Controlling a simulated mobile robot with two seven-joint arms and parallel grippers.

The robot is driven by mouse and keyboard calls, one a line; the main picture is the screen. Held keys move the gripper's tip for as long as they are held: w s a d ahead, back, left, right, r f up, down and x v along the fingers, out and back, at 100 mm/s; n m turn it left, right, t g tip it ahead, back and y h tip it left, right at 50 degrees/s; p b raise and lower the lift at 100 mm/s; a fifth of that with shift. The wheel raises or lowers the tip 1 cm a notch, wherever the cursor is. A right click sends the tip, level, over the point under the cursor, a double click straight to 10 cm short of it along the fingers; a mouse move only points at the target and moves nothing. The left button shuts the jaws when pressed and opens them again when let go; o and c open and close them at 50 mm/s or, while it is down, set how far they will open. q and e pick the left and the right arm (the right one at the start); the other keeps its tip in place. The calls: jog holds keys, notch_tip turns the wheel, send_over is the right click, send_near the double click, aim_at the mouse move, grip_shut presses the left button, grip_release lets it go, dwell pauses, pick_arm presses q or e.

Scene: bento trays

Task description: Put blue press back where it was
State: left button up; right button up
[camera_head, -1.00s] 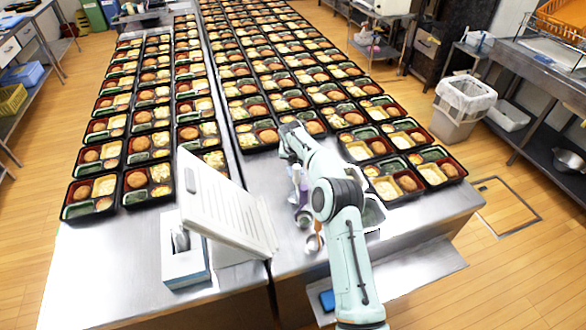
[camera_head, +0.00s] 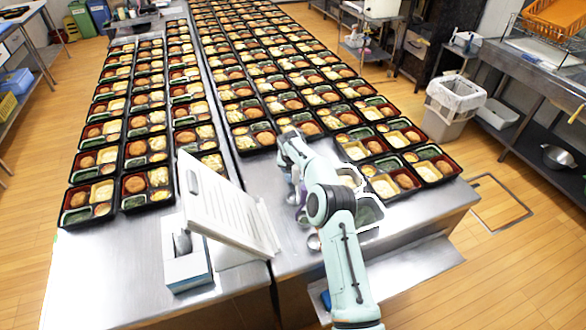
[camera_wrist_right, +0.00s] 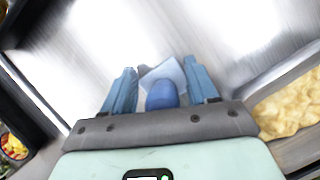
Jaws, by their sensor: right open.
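A blue press (camera_wrist_right: 162,95) with a pale square plate shows in the right wrist view. It stands between the two blue fingers of my right gripper (camera_wrist_right: 160,76), over a shiny steel surface. The fingers are spread apart, one on each side of the blue handle; I cannot tell whether either touches it. In the head view my right arm reaches over the steel table (camera_head: 262,178) near the tray rows, and hides its gripper's fingers and the press. My left gripper is not in view.
Rows of filled bento trays (camera_head: 147,187) cover both tables. A white slatted board (camera_head: 222,208) leans tilted beside a white box (camera_head: 187,262). Small utensils (camera_head: 304,214) and a container (camera_head: 369,212) lie close to my right arm. Bare steel lies between board and trays.

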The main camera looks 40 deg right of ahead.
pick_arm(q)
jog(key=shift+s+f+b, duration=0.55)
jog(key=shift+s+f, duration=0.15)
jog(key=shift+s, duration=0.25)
pick_arm(e)
jog(key=v, duration=1.2)
jog(key=shift+r, duration=0.1)
